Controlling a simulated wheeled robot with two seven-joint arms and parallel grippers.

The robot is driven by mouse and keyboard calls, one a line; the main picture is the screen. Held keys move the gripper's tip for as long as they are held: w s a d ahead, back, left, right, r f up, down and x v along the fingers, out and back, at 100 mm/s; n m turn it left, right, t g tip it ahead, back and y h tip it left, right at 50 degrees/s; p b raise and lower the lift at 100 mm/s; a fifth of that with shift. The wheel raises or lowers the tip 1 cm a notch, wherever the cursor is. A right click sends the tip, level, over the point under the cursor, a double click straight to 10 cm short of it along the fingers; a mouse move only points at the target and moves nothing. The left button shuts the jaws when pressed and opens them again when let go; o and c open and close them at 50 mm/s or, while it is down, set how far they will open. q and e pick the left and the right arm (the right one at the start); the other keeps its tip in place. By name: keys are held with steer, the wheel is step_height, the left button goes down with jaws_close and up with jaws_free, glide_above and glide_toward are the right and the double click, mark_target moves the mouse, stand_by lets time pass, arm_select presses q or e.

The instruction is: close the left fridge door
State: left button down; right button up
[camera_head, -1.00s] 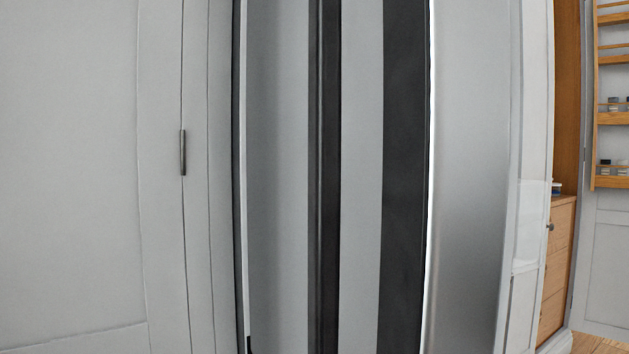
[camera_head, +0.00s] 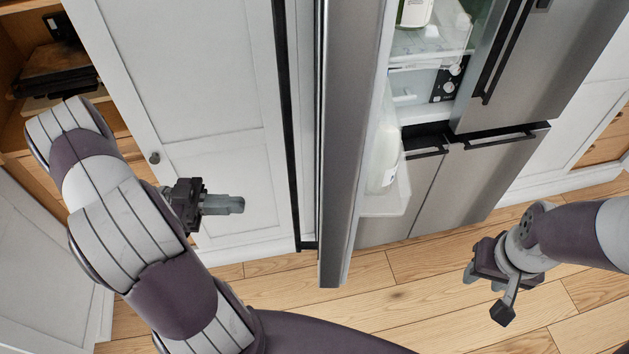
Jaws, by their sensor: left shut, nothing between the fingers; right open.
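The left fridge door (camera_head: 345,150) stands open, seen nearly edge-on in the middle of the view, swung out toward me. Its inner shelf holds a white bottle (camera_head: 385,145). Behind it the fridge interior (camera_head: 430,60) shows glass shelves and another bottle. The right fridge door (camera_head: 535,60) is closed. My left gripper (camera_head: 240,205) is shut and empty, left of the open door, apart from it, in front of a white cabinet. My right gripper (camera_head: 485,295) is open and empty at lower right, over the floor.
A white cabinet door (camera_head: 215,120) with a round knob is on the left, beside open wooden shelves (camera_head: 40,60). Steel lower drawers (camera_head: 470,185) sit below the fridge. White cabinets (camera_head: 575,120) stand at right. The wooden floor (camera_head: 400,310) is clear.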

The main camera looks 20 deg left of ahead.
arm_select(q)
steer(key=p+x, duration=0.4)
steer(key=x, duration=0.9)
steer(key=shift+w+d+f, duration=0.2)
steer(key=shift+w+d, duration=0.05)
steer(key=shift+d, duration=0.05)
steer(key=shift+w, duration=0.1)
